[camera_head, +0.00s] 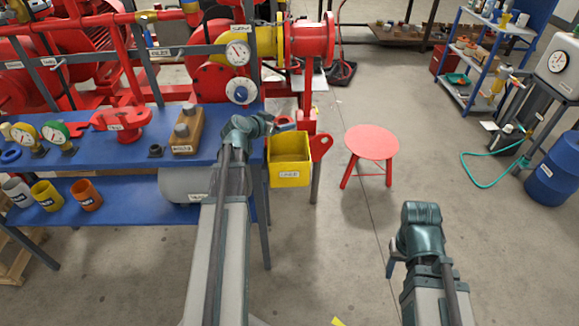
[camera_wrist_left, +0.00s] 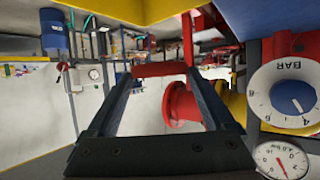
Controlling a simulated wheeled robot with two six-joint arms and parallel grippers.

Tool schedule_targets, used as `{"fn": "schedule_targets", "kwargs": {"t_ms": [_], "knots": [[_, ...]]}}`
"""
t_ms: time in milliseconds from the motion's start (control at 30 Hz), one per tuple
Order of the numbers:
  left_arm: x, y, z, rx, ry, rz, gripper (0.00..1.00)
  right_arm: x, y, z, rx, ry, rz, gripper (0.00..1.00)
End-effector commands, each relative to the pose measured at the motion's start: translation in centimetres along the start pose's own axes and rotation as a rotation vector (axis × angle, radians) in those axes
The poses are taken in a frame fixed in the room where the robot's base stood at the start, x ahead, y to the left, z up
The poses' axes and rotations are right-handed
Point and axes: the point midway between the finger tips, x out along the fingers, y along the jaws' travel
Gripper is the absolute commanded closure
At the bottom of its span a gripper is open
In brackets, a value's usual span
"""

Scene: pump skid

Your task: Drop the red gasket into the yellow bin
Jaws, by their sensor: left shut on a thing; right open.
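My left gripper (camera_head: 286,126) is above the back part of the yellow bin (camera_head: 290,174), near its rim. In the left wrist view, its two fingers are shut on the red gasket (camera_wrist_left: 160,69), which shows edge-on as a red bar between the fingertips. In the head view, I cannot clearly tell the gasket from the red pump parts behind it. A yellow surface (camera_wrist_left: 110,10), likely the bin, fills the top of the wrist view. My right gripper (camera_head: 391,268) is open and empty over the floor at the lower right.
The blue bench (camera_head: 225,150) stands left of the bin, with gauges and a wooden block (camera_head: 186,135). Red pump pipework and a dial (camera_head: 240,91) rise behind my left gripper. A red stool (camera_head: 372,142) stands right of the bin. The middle floor is clear.

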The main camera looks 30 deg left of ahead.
Motion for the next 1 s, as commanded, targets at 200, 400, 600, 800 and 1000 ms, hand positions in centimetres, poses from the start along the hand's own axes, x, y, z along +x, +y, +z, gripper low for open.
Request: {"fn": "schedule_targets", "kwargs": {"t_ms": [200,400,600,800,1000], "knots": [[1.4,0.0,2.8,0.000,0.000,0.000,0.67,3.1,-0.3,-0.2,0.000,0.000,0.000,0.50],[1.6,0.0,3.4,0.000,0.000,0.000,0.67,3.7,-0.4,-0.2,-0.001,0.000,0.000,0.50],[1.6,0.0,3.2,0.000,0.000,0.000,0.67,3.6,-0.3,-0.2,-0.001,0.000,0.000,0.50],[1.6,0.0,3.2,0.000,0.000,0.000,0.00,3.6,-0.3,-0.2,0.000,0.000,0.000,0.50],[1.0,0.0,3.2,0.000,0.000,0.000,0.00,3.3,-0.3,-0.2,0.000,0.000,0.000,0.50]]}}
